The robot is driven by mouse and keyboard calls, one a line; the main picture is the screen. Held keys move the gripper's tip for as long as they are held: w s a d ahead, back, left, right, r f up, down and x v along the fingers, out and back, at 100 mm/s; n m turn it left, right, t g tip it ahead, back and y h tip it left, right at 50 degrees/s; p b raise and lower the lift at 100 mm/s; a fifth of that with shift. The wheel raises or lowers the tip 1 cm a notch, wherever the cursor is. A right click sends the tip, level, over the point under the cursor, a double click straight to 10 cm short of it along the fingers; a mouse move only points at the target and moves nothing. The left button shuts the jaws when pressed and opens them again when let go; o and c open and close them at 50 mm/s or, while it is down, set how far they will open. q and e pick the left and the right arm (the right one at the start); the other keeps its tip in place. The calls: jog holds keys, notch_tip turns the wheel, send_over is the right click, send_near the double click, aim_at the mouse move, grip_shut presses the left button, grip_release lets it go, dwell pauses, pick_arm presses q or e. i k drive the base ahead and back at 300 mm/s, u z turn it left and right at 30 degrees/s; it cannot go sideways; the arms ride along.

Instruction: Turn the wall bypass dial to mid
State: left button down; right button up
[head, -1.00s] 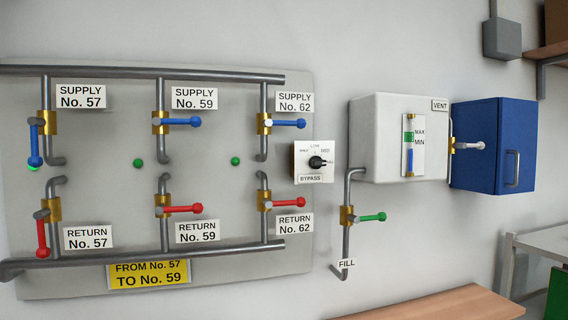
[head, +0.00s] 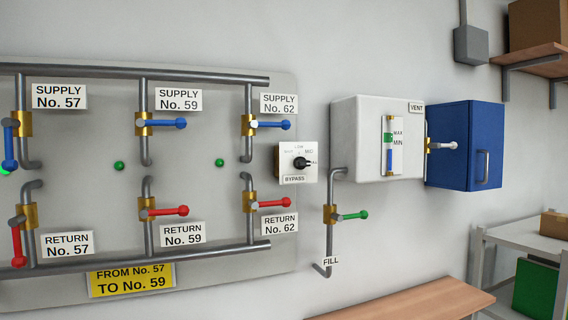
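The knob seems to point right, at the mark below MID. Neither of my grippers shows in the head view.
Left of the dial is a grey panel (head: 200,225) with pipes and blue and red valve levers. Right of it are a white tank (head: 357,140), a green fill lever (head: 352,215) and a blue cabinet (head: 462,145). A wooden tabletop (head: 420,300) lies below.

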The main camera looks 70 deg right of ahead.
aim_at(300, 162)
jog(key=u, duration=0.05)
jog(key=i, duration=0.6)
jog(key=z, duration=2.9)
